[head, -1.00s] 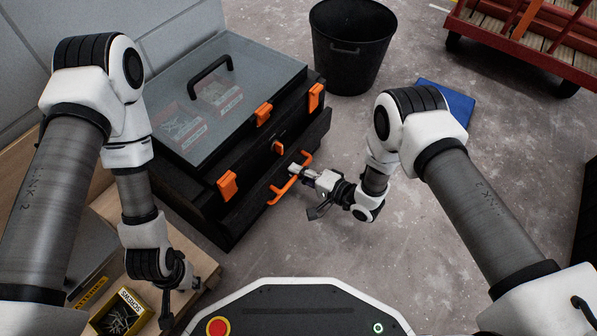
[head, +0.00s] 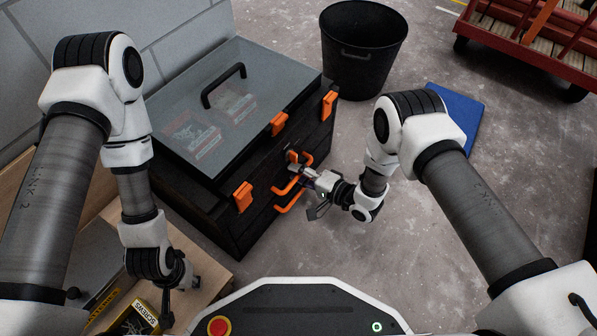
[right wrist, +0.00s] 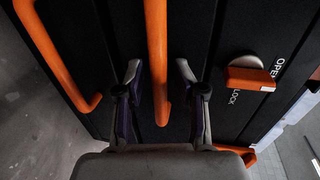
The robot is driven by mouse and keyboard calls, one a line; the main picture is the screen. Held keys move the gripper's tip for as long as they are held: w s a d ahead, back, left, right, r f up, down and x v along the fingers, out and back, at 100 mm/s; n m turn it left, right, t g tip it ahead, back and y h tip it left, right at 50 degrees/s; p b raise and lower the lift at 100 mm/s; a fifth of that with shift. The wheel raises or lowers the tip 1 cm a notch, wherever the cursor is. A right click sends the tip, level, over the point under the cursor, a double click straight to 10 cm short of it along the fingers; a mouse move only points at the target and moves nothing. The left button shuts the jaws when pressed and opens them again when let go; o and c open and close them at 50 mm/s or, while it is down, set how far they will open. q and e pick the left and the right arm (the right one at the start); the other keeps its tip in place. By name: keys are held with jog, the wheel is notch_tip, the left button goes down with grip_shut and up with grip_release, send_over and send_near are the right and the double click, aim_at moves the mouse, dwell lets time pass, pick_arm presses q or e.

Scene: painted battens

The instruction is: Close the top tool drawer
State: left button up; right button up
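The black tool chest (head: 190,205) has a grey see-through lid and orange latches. Its top drawer's orange handle (head: 305,160) is on the front, with a second orange handle (head: 290,203) below it. The top drawer front looks flush, or nearly flush, with the chest. My right gripper (head: 300,171) is at the top handle. In the right wrist view its open fingers (right wrist: 160,80) stand either side of the orange bar (right wrist: 157,40), with gaps on both sides. My left gripper (head: 167,312) hangs at lower left, away from the chest; its finger opening is unclear.
An orange lock knob (right wrist: 250,78) marked OPEN and LOCK is beside the handle. A black bin (head: 362,50) and a blue mat (head: 452,115) lie beyond the chest. A red cart (head: 530,50) stands at upper right. A screw box (head: 135,318) is near my left gripper.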

jog(key=v, duration=1.2)
